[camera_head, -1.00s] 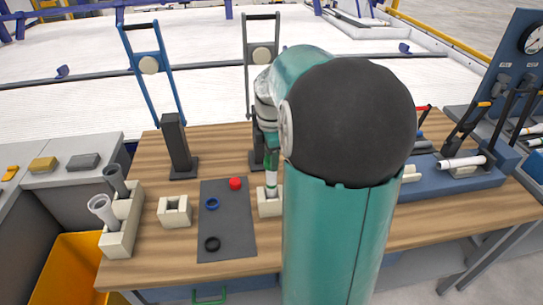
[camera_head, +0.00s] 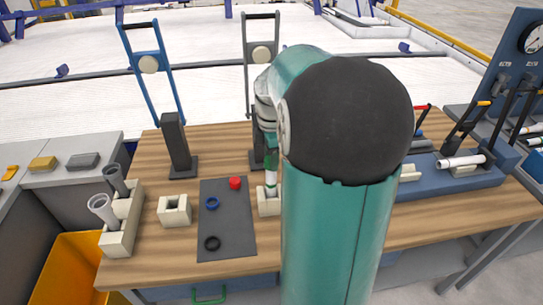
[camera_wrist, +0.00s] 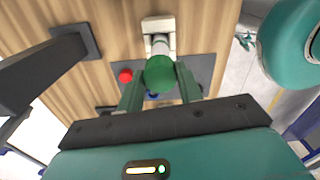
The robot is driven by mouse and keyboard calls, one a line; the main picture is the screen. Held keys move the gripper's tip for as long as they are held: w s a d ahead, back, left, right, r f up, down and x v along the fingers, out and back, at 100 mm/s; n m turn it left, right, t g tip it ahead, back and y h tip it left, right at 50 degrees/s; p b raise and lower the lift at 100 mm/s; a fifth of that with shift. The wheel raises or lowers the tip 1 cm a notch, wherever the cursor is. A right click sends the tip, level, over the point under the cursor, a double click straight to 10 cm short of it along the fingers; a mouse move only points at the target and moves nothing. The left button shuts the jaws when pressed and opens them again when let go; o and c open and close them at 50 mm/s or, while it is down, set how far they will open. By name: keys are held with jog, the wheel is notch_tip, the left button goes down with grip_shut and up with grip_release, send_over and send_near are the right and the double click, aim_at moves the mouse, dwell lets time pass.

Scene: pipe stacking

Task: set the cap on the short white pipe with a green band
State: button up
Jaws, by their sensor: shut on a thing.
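The short white pipe with a green band (camera_head: 270,178) stands upright in a pale block (camera_head: 264,204), right of the dark mat. My gripper (camera_wrist: 160,80) is above it, with green fingers on either side of a round green cap (camera_wrist: 160,72). The gripper is shut on this cap. In the wrist view the white pipe (camera_wrist: 159,45) runs from the block up to behind the cap, so the cap is over or at the pipe's top. I cannot tell whether they touch. My arm hides part of this area in the head view.
An empty pale block (camera_head: 174,222) stands left of the mat. Grey pipes stand in a holder (camera_head: 124,240) farther left. Tall posts (camera_head: 176,145) stand behind.

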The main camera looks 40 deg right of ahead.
jog(key=shift+f, duration=0.95)
dwell(2.0)
jog(key=o, duration=1.5)
jog(key=shift+r, duration=0.1)
jog(key=shift+r, duration=3.45)
